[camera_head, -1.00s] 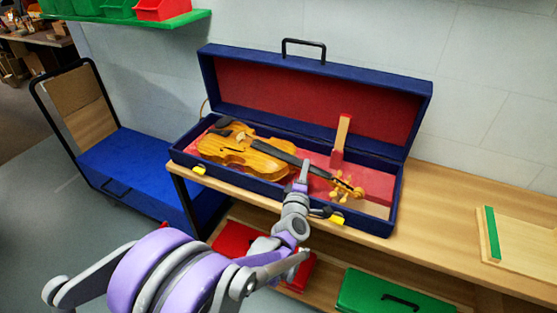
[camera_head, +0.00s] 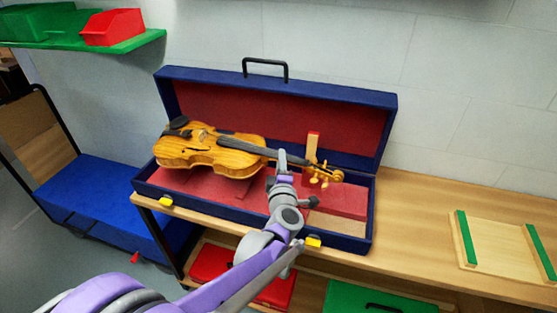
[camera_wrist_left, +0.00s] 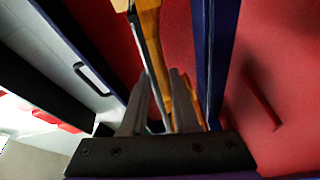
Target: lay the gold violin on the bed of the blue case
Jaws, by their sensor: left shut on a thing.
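The gold violin (camera_head: 208,155) is tilted slightly above the open blue case (camera_head: 190,211), its body to the left and its scroll to the right. Red bed (camera_head: 200,184) shows below the violin, apart from it. My left gripper (camera_head: 282,157) is shut on the violin's neck. In the left wrist view, the two fingers (camera_wrist_left: 160,80) close on the neck, and the violin (camera_wrist_left: 150,30) runs up between them. The contact is partly hidden by the fingers. My right gripper is in neither view.
The raised lid (camera_head: 270,82) stands behind the violin. A small red-and-wood block (camera_head: 312,148) stands inside the case behind the neck. A wooden tray with green strips (camera_head: 495,243) lies on the bench at right. Bare bench (camera_head: 420,215) lies between.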

